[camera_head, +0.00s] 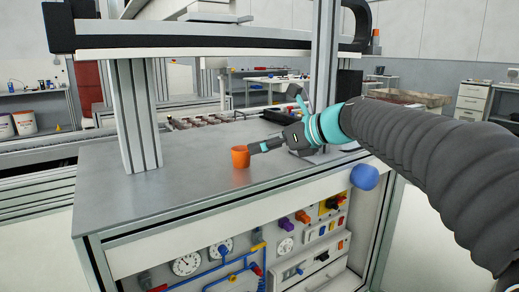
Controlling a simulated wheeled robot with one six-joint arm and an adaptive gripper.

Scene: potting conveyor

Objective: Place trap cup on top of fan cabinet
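A small orange cup (240,158), which I take to be the trap cup, stands upright on the grey metal top of a cabinet-like bench (190,192). My gripper (256,147) reaches in from the right, low over that top, its dark fingertips at the cup's right side. I cannot tell whether the fingers touch the cup or are closed on it. The bench has gauges, pipes and switches in its open front. No label shows that it is the fan cabinet, and I cannot pick out another one for sure.
Metal posts (137,115) and an overhead beam (200,42) frame the bench top. A blue ball (364,177) shows at the bench's right front edge. The top left and front of the cup is clear. White buckets (25,122) stand at the far left.

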